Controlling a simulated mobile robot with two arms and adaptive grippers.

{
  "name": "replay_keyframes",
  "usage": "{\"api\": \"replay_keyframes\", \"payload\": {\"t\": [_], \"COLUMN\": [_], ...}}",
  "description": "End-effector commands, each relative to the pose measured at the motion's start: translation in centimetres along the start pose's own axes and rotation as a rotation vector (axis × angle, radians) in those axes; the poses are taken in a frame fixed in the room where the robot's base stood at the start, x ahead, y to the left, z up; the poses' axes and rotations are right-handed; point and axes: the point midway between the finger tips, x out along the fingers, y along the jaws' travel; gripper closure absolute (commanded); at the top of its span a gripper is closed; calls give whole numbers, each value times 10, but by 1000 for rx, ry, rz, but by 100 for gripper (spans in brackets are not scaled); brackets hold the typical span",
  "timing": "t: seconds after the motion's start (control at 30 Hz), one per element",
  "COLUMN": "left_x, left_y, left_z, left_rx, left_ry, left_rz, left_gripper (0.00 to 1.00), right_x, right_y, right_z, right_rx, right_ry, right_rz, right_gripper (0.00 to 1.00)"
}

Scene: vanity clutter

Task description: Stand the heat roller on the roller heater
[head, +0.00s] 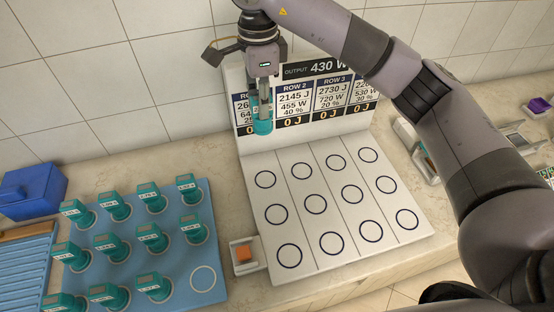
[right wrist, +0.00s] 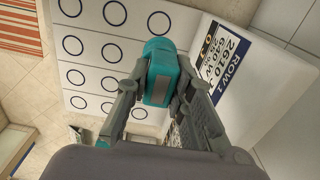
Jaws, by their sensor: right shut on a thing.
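My right gripper (head: 261,104) is shut on a teal heat roller (head: 262,127), held above the back left of the roller heater. In the right wrist view the heat roller (right wrist: 162,72) sits between the two fingers of the right gripper (right wrist: 158,88). The roller heater (head: 313,172) is a white board with rows of dark printed circles, all bare. Its upright back panel (head: 325,70) shows output and row readings, partly hidden by my gripper. My left gripper is in neither view.
A blue tray (head: 180,293) at the left holds several teal rollers and has one empty ring at its front right. A small white tray (head: 240,268) with an orange block stands between tray and heater. A blue box (head: 33,190) is at far left. A tiled wall stands behind.

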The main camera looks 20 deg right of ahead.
Motion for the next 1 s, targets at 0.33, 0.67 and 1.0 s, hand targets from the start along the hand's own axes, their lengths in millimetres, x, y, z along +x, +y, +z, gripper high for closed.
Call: {"api": "replay_keyframes", "payload": {"t": [0.33, 0.67, 1.0], "left_x": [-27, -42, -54], "left_y": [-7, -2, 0], "left_z": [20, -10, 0], "left_rx": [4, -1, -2], "left_ry": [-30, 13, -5], "left_rz": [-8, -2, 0], "left_gripper": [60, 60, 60], "right_x": [83, 147, 183], "right_y": [3, 1, 2], "right_z": [0, 0, 1], "right_rx": [0, 1, 1], "right_ry": [1, -1, 0], "right_rz": [8, 3, 6], "right_gripper": [100, 100, 100]}}
